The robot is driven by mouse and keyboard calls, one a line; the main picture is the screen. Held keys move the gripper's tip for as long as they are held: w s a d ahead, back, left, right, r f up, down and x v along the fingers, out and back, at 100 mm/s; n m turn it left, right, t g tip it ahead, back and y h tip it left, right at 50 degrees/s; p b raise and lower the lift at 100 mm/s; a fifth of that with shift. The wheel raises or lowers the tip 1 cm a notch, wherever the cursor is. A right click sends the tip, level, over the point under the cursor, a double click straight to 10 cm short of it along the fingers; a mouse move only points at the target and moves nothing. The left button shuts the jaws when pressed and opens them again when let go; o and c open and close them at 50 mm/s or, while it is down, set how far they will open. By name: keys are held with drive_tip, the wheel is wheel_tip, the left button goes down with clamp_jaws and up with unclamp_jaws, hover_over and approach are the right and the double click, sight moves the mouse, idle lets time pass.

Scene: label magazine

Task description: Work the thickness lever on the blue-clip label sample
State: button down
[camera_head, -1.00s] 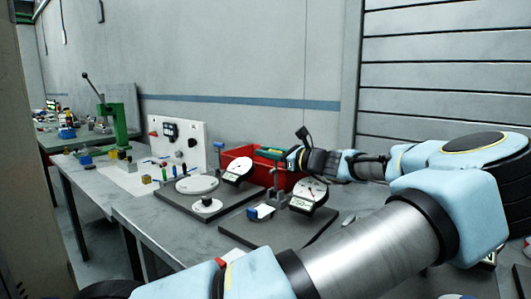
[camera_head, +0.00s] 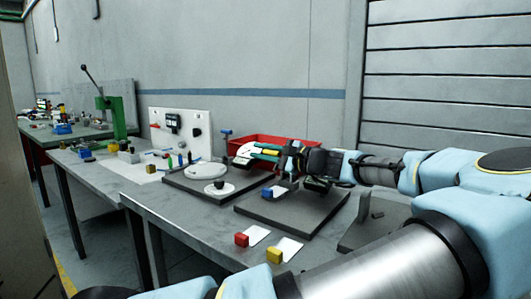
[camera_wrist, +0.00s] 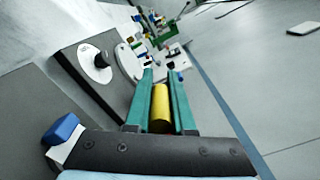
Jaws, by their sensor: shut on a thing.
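The blue-clip label sample (camera_head: 268,193) lies on the dark base (camera_head: 310,222) of the nearer gauge; its blue clip (camera_wrist: 63,128) shows at the left of the wrist view. The gauge dial (camera_head: 318,184) is mostly hidden behind my wrist. My gripper (camera_head: 262,150) is above this base, its teal fingers pointing left. In the wrist view a yellow cylinder (camera_wrist: 160,108), apparently the lever's handle, sits between the two fingers, and they are shut on it. Its join to the gauge is hidden.
A red-clip sample (camera_head: 242,240) and a yellow-clip sample (camera_head: 274,256) lie at the bench's front edge. A second gauge (camera_head: 227,133) stands left, close to my fingertips. A red bin (camera_head: 305,145) is behind. A dark plate (camera_head: 370,232) lies right.

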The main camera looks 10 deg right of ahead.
drive_tip(key=f+n+b, duration=0.1)
drive_tip(key=s+a+f+n+b, duration=0.1)
drive_tip(key=f+n, duration=0.1)
drive_tip(key=s+a+f+n+b, duration=0.1)
drive_tip(key=shift+f+n+b, duration=0.3)
drive_tip(key=shift+f+n, duration=0.1)
drive_tip(key=shift+s+a+f+b, duration=0.15)
drive_tip(key=shift+f+b, duration=0.2)
drive_tip(key=shift+f, duration=0.45)
drive_tip(key=c, duration=0.8)
unclamp_jaws()
drive_tip(key=shift+o, duration=0.2)
wheel_tip(320, 180, up, 10)
